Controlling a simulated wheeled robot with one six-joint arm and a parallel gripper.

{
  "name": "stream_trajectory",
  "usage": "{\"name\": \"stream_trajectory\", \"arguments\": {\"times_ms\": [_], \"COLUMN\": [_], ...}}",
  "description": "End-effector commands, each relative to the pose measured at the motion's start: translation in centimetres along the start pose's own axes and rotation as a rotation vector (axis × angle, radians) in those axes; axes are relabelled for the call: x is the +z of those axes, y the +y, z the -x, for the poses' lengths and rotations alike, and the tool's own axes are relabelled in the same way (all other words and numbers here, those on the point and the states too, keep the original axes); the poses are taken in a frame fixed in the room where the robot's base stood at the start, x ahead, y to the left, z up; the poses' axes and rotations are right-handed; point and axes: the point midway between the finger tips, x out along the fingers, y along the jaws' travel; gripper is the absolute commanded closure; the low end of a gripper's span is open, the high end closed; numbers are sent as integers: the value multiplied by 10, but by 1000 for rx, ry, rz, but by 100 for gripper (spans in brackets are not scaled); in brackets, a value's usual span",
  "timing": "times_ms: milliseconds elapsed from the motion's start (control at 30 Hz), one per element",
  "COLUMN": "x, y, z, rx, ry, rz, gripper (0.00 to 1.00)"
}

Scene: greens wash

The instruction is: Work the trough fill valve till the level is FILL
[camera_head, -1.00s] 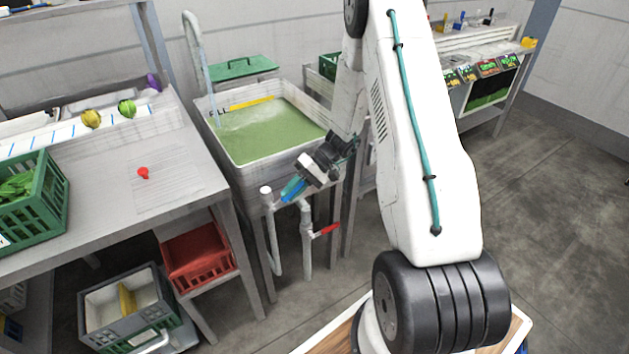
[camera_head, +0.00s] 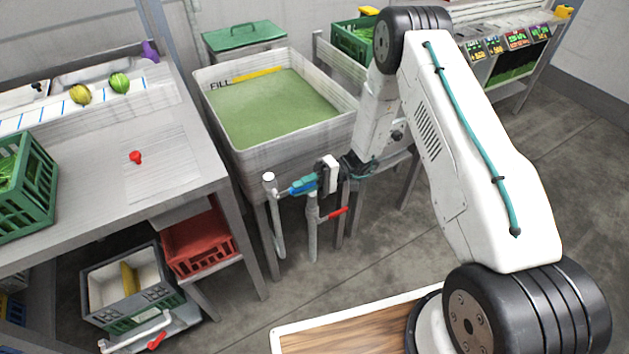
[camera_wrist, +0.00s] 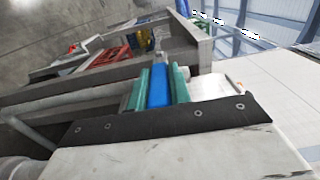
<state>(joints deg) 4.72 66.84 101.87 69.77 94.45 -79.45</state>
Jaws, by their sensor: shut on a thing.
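The trough (camera_head: 297,155) is a pale open basin of green water (camera_head: 275,110). On its far inner wall are the word FILL and a yellow line (camera_head: 258,75). The water surface lies close beneath the line; I cannot tell whether it touches. My gripper (camera_head: 304,184), in front of the trough, is shut on the blue valve handle (camera_head: 284,192), which lies about level. In the wrist view the blue handle (camera_wrist: 158,87) sits between the two teal fingers. My fingers hide part of the handle and valve body.
A second pipe with a red lever (camera_head: 338,212) stands just below my gripper. A white-capped pipe (camera_head: 269,178) is beside it. A steel table (camera_head: 90,195) with a green crate (camera_head: 28,185) stands left. Open floor lies to the right.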

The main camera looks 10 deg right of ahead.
Motion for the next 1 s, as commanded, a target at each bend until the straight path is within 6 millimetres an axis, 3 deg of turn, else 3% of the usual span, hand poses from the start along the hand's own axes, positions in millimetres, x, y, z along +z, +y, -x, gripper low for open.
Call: {"name": "stream_trajectory", "arguments": {"times_ms": [400,433,500,833,1000], "x": [-1,-1,-1,0,0], "y": [0,0,0,0,1], "z": [-3,-3,-3,3,27], "rx": [-7,-7,-7,-6,-7], "ry": [-2,-2,-2,1,3], "rz": [1,0,0,0,0], "gripper": [100,75,58,58,58]}}
